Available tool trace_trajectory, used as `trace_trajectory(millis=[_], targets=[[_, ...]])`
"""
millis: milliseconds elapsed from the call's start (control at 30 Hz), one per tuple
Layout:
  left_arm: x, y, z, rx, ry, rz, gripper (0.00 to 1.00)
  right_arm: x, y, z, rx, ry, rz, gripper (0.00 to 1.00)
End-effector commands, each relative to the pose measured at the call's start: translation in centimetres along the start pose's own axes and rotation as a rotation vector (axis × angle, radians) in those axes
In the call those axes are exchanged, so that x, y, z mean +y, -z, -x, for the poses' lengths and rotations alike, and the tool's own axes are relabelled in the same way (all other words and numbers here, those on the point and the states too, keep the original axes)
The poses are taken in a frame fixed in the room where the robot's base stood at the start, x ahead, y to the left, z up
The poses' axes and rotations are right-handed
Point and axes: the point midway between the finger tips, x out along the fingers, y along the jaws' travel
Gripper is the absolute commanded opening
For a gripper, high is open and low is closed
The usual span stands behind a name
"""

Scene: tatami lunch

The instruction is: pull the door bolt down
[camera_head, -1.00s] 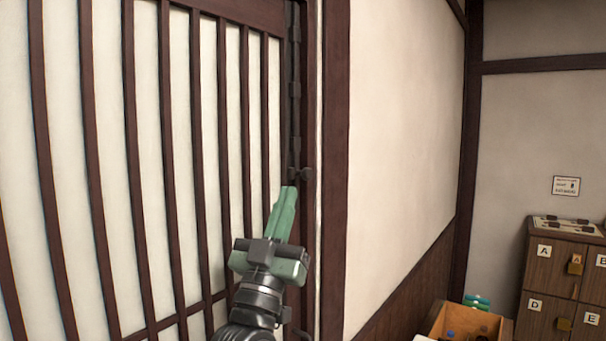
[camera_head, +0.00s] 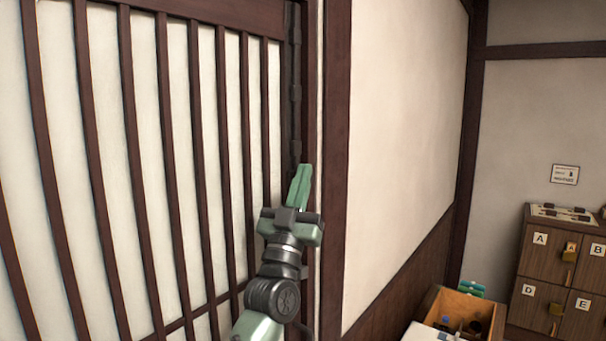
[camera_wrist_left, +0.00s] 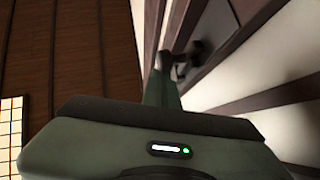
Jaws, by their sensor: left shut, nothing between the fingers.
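The door bolt (camera_head: 295,90) is a dark vertical rod in brackets along the right edge of the slatted door (camera_head: 180,120). My left gripper (camera_head: 302,170) is shut and empty, its fingers pointing up in front of the lower part of the bolt. The bolt's knob is hidden behind the fingers in the head view. In the left wrist view a dark knob (camera_wrist_left: 167,59) stands just beyond the fingertips of my left gripper (camera_wrist_left: 162,78). I cannot tell whether they touch. My right gripper is out of view.
A dark post (camera_head: 334,120) and a pale wall (camera_head: 405,110) stand right of the door. At the lower right are an open wooden box (camera_head: 468,300) with items in it and lettered lockers (camera_head: 550,260).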

Motion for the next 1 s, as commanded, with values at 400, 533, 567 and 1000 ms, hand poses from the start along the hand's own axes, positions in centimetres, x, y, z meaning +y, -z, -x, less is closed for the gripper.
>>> trace_trajectory(millis=[400,533,567,1000], targets=[[0.0,-0.5,0.5,0.000,0.000,0.001,0.00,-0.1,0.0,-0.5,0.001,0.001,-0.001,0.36],[0.0,-1.7,1.8,-0.001,0.001,0.001,0.00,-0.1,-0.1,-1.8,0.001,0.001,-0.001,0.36],[0.0,-2.0,2.1,-0.001,0.001,0.000,0.00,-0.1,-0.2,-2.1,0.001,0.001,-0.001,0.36],[0.0,-2.3,2.4,-0.003,-0.001,0.001,0.00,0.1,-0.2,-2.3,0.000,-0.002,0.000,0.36]])
